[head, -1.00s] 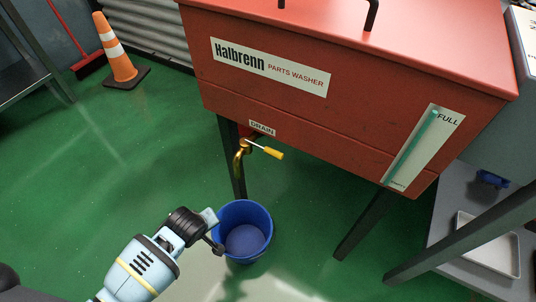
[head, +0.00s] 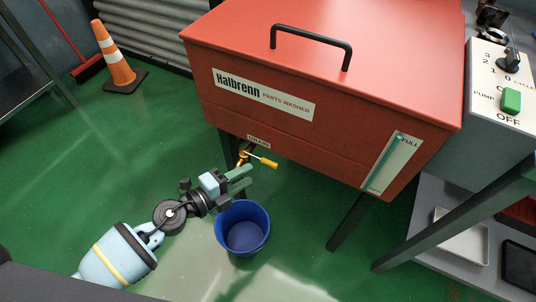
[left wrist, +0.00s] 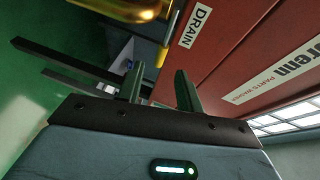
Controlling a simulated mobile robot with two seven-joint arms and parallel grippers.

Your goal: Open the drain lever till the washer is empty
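The red parts washer (head: 330,75) has a brass drain valve (head: 243,157) under its DRAIN label. Its lever has a yellow handle (head: 267,163) pointing out to the right. The sight gauge (head: 385,165) shows green up near FULL. A blue bucket (head: 243,207) stands on the floor below the valve; no liquid is clear in it. My left gripper (head: 248,175) is open and empty, just below and left of the handle. In the left wrist view its fingers (left wrist: 158,85) are apart, with a yellow part (left wrist: 168,38) beyond them near the DRAIN label (left wrist: 194,25). My right gripper is out of view.
The washer's dark legs (head: 348,222) flank the open floor under it. A pump control box (head: 503,92) with a green button stands at the right, above a shelf with a white tray (head: 462,237). An orange cone (head: 113,60) stands at the far left.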

